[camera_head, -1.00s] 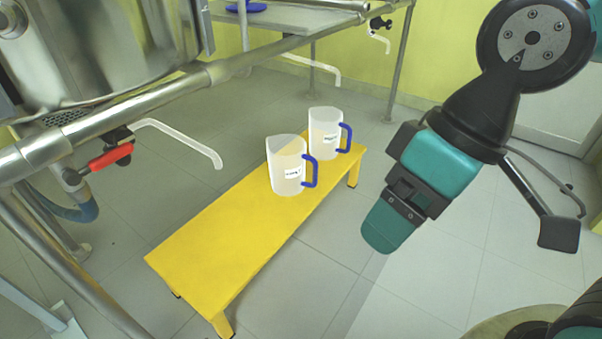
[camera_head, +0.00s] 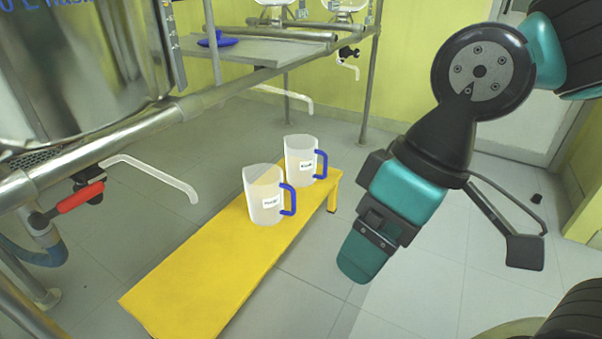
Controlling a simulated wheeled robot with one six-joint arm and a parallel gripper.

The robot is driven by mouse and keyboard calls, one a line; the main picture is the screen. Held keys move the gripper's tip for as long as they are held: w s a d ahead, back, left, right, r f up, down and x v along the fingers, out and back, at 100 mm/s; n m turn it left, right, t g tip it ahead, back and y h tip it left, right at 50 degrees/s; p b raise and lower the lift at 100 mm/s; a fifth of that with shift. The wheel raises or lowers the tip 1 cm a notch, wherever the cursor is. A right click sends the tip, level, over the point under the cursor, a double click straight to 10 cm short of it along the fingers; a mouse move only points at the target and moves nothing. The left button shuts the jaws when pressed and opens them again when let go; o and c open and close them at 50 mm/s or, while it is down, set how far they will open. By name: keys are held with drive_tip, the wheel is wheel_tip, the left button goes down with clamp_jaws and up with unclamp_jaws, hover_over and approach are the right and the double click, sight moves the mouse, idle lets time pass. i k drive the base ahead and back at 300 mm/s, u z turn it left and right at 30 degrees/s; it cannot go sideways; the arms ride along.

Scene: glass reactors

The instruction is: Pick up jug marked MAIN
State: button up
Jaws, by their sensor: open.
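Two translucent jugs with blue handles stand upright on a yellow bench (camera_head: 190,295). The nearer jug (camera_head: 262,185) has its handle to the right and a small white label. The farther jug (camera_head: 300,150) stands behind it to the right, also with its handle to the right and a white label. Both labels are too small to read surely, so I cannot tell which is marked MAIN. My gripper (camera_head: 362,258) points down at the right of the bench, open and apart from both jugs. Its fingers are seen from the side, so the gap between them is hidden.
A steel vessel (camera_head: 75,70) on a pipe frame fills the upper left, with a red-handled valve (camera_head: 82,197) and a bent outlet tube (camera_head: 152,172) reaching toward the bench. Another frame with a shelf (camera_head: 250,52) stands behind.

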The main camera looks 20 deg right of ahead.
sight(307, 163)
drive_tip(key=z, duration=0.2)
drive_tip(key=i, duration=1)
drive_tip(key=z, duration=1.15)
